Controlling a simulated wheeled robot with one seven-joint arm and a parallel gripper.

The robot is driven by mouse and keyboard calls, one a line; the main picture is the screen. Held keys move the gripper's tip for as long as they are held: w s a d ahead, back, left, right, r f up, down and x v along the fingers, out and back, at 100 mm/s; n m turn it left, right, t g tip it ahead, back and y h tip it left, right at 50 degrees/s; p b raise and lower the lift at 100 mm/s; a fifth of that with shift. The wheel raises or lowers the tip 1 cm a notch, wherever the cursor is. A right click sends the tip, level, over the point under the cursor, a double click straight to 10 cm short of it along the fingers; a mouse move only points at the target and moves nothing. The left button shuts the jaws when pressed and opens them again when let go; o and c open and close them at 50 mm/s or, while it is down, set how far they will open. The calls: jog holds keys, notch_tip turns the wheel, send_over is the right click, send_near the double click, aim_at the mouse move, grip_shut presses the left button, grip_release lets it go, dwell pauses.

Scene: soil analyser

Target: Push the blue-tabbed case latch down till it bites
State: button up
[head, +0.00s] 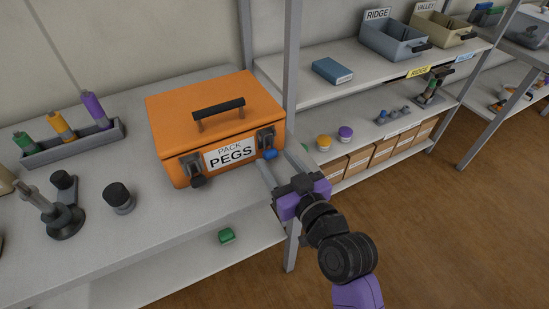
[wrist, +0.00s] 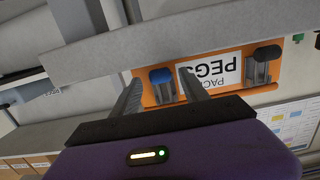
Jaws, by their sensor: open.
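The orange case (head: 215,110), labelled PACK PEGS, stands shut on the bench, its black handle on top. The blue-tabbed latch (head: 269,153) is at the right end of its front face; it also shows in the wrist view (wrist: 162,77). A black-tabbed latch (head: 198,181) is at the left end; it shows in the wrist view (wrist: 266,55) too. My gripper (head: 276,158) is open and empty in front of the blue tab. In the wrist view its fingers (wrist: 159,76) lie on either side of the blue-tabbed latch. Contact cannot be told.
A rack of coloured cylinders (head: 70,143) stands left of the case. A black-capped jar (head: 118,198) and a dark stand (head: 64,215) are on the bench nearby. A metal post (head: 291,60) rises right of the case. A green object (head: 226,236) lies on the lower shelf.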

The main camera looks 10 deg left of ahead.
jog(key=v, duration=0.6)
jog(key=shift+s, duration=0.1)
dwell(0.3)
jog(key=s+d+r+m+t+h+p, duration=0.2)
jog(key=s+d, duration=0.4)
jog(key=d, duration=0.1)
jog(key=s+d+r+m+t+h+p, duration=0.1)
jog(key=s+d+r+m+t+h, duration=0.15)
jog(key=s+d, duration=0.3)
jog(key=s+d+m+g+h+p, duration=0.1)
jog(key=s+d+g+h+p, duration=0.1)
jog(key=s, duration=0.9)
jog(key=s+d+r+m+g+h+p, duration=0.1)
jog(key=s+d+h+p, duration=0.2)
jog(key=s+d, duration=0.3)
jog(key=s+p, duration=0.1)
jog(key=s, duration=0.4)
jog(key=shift+s+d+g, duration=0.25)
jog(key=shift+s+g, duration=0.1)
